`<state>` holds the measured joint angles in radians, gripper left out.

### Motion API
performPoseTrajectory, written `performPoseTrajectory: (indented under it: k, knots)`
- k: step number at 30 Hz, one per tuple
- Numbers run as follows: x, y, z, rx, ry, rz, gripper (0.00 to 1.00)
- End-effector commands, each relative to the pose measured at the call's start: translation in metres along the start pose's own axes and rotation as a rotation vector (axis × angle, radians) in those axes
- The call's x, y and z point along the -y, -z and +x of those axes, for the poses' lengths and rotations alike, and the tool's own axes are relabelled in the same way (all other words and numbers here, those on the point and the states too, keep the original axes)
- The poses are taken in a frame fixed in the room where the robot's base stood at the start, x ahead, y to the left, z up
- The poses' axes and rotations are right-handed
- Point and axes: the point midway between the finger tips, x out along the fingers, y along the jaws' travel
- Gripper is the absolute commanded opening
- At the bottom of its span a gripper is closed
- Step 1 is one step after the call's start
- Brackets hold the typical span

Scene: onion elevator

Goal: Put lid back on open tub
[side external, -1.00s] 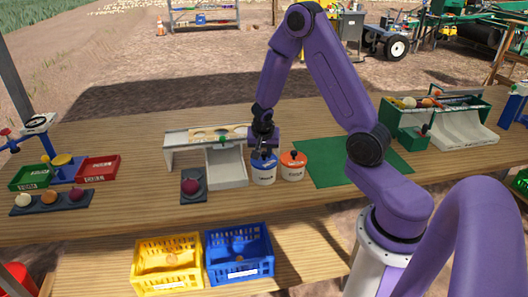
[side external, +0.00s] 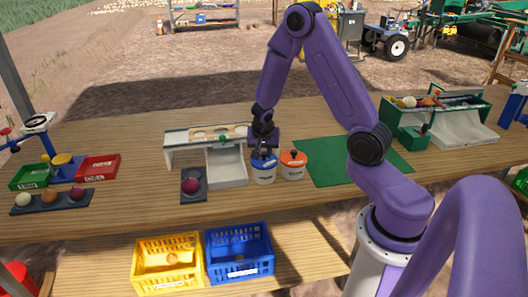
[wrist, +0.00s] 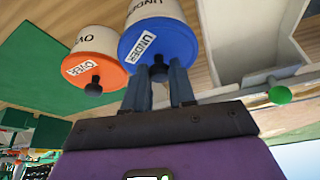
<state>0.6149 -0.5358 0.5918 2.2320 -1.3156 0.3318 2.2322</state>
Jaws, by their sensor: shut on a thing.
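The white tub labelled UNDER (side external: 264,177) stands on the table with its blue lid (side external: 264,163) at its top. In the wrist view the blue lid (wrist: 160,42) covers the tub's mouth; whether it is fully seated I cannot tell. My gripper (side external: 264,152) is above this tub, its fingers pointing down. In the wrist view my gripper (wrist: 159,72) is shut on the dark knob of the blue lid. Just right of it, apart from my fingers, stands the white tub labelled OVER (side external: 292,173), with its orange lid (side external: 293,158) on.
A grey chute (side external: 227,168) stands close left of the tubs, with a dark tray (side external: 193,193) holding a red onion beside it. A green mat (side external: 335,165) lies clear to the right. Yellow (side external: 168,279) and blue (side external: 238,268) crates sit on the lower shelf.

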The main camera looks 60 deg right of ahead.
Motion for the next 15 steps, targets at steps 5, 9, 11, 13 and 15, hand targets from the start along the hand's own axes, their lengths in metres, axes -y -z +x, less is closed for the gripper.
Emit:
performPoseTrajectory:
  k: [5, 9, 11, 13, 15]
  knots:
    - [-0.0001, -0.0001, 0.0004, 0.000, 0.000, 0.000, 0.00]
    - [-0.0001, 0.0000, 0.0003, 0.000, 0.000, 0.000, 0.00]
    - [0.0000, 0.0000, 0.0003, 0.000, 0.000, 0.000, 0.00]
    - [0.0000, 0.0000, 0.0003, 0.000, 0.000, 0.000, 0.31]
    - [0.0000, 0.0000, 0.0003, 0.000, 0.000, 0.000, 0.54]
